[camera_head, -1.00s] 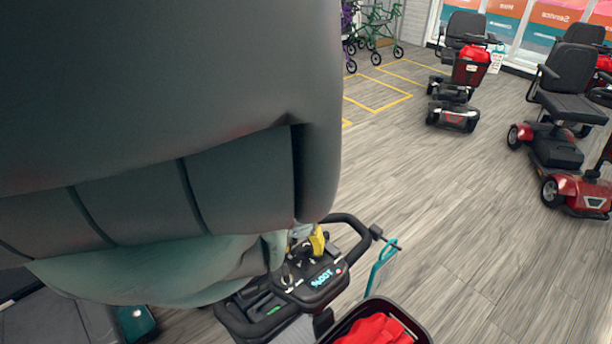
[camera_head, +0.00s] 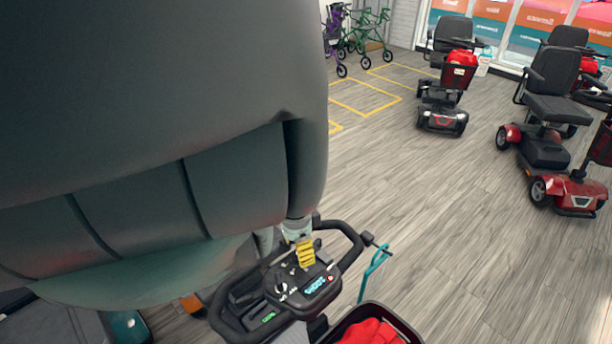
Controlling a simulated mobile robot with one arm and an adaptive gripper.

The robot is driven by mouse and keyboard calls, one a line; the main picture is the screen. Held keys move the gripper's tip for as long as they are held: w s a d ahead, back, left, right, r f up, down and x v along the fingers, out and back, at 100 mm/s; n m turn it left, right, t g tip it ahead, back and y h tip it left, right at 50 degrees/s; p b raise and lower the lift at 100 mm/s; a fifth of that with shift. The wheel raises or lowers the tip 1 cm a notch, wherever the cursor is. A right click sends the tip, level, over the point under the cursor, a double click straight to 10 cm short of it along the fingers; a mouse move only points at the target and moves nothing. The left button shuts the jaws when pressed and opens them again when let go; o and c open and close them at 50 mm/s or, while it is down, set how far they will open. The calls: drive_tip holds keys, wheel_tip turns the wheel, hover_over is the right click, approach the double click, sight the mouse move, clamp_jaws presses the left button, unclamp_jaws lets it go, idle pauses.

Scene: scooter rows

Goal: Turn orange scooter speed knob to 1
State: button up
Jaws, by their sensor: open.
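A black scooter handlebar console (camera_head: 318,290) with teal lettering is low in the middle of the head view. A small round control with white marks (camera_head: 281,291) sits on the console's left part; its setting is too small to read. My gripper (camera_head: 305,256), with yellow fingers, is over the far edge of the console, beyond and right of that control. The gripper is open and looks empty; whether it touches the console cannot be told. A small orange part (camera_head: 190,303) shows below the console at left; I cannot tell whether it belongs to this scooter.
A large grey padded shape (camera_head: 150,130) fills the left and hides much. A black basket (camera_head: 408,330) with red cloth is in front of the console. Red scooters (camera_head: 545,150) stand at right, and walkers (camera_head: 365,32) at the back. Open floor lies between.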

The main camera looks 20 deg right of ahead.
sight(296, 255)
drive_tip(key=r, duration=0.2)
drive_tip(key=w+a+r, duration=0.1)
drive_tip(key=shift+r, duration=0.15)
wheel_tip(296, 255, up, 10)
drive_tip(key=w, duration=0.2)
drive_tip(key=w+d+r+n+t+h+p, duration=0.6)
drive_tip(key=w+d+r, duration=0.5)
drive_tip(key=w+d, duration=0.3)
drive_tip(key=shift+w+r+t+h+p, duration=0.2)
drive_tip(key=shift+w+t+h+p, duration=0.4)
drive_tip(key=shift+w+t, duration=0.55)
drive_tip(key=shift+w, duration=0.1)
